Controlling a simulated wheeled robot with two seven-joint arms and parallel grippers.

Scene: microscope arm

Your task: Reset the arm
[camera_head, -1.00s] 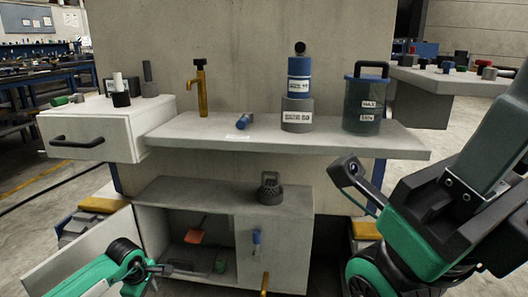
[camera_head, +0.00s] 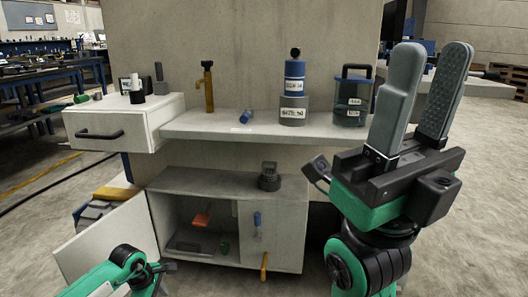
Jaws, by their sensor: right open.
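My right gripper (camera_head: 430,75) is raised at the right in the head view, with its two grey padded fingers pointing up. The fingers are apart with nothing between them. My left arm (camera_head: 128,262) comes in low at the left, in front of the open cabinet door (camera_head: 105,254). Its dark end (camera_head: 158,270) is small and partly cut off by the bottom edge, so its jaws cannot be made out.
A white drawer unit (camera_head: 122,124) is at the left. The lower cabinet (camera_head: 285,235) stands open. Floor is free at the far right.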

